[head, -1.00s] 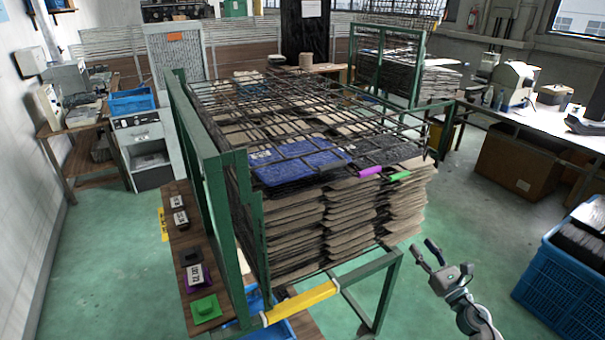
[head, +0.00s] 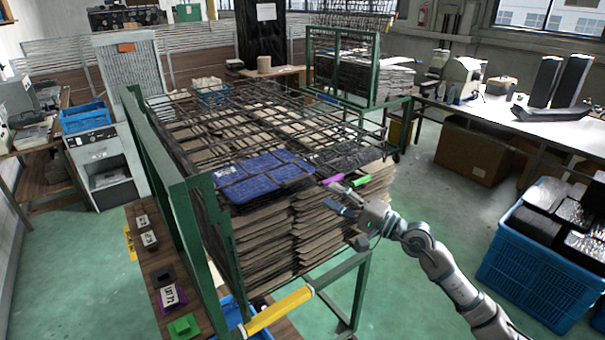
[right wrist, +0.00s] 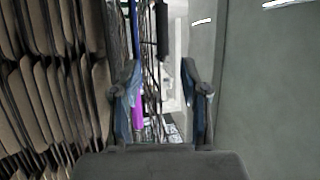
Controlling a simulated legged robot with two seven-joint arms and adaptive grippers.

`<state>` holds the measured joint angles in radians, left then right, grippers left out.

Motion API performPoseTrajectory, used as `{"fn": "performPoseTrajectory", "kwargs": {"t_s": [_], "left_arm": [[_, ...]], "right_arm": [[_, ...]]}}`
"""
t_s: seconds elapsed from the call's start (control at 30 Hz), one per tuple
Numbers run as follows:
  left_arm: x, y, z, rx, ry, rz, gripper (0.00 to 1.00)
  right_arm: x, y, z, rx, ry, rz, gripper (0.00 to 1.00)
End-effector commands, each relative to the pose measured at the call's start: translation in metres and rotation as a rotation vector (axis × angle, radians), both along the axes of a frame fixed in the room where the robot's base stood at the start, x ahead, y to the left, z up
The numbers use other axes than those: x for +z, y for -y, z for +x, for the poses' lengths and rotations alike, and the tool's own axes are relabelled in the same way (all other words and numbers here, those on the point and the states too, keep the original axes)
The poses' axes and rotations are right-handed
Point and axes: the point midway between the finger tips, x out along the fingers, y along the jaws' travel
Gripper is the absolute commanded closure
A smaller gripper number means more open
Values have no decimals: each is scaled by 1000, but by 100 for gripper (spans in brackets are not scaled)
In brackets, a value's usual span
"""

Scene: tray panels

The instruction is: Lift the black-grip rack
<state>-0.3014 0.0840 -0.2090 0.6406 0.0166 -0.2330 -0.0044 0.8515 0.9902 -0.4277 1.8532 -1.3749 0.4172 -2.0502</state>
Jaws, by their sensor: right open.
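The wire racks (head: 262,118) lie in a stack inside a green metal frame, with dark panels and a blue one on top. A purple grip (head: 332,180) and a green grip (head: 361,181) show at the near right edge; I cannot make out a black grip. My right gripper (head: 329,195) is open and empty at that edge, just in front of the purple grip. In the right wrist view the open fingers (right wrist: 160,78) have the purple grip (right wrist: 138,112) between them in the picture, close to the left finger. My left gripper is not in view.
Brown panels (head: 325,225) are piled below the racks and fill the left of the wrist view. The green frame (head: 180,215) has a yellow bar (head: 280,311) at its near end. A blue crate (head: 530,262) stands on the floor at right. Green floor is open between.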

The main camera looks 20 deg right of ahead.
Motion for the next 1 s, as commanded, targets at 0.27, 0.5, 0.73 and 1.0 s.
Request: {"fn": "performPoseTrajectory", "kwargs": {"t_s": [0.27, 0.5, 0.73, 1.0], "left_arm": [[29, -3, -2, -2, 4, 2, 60], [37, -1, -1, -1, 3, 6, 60], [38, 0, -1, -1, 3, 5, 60], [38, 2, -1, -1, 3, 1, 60]], "right_arm": [[18, -43, 45, 2, 2, 3, 55], [20, -57, 66, 1, 2, 7, 55], [19, -61, 70, 0, 1, 5, 55], [20, -66, 70, 1, 2, 1, 90]]}}
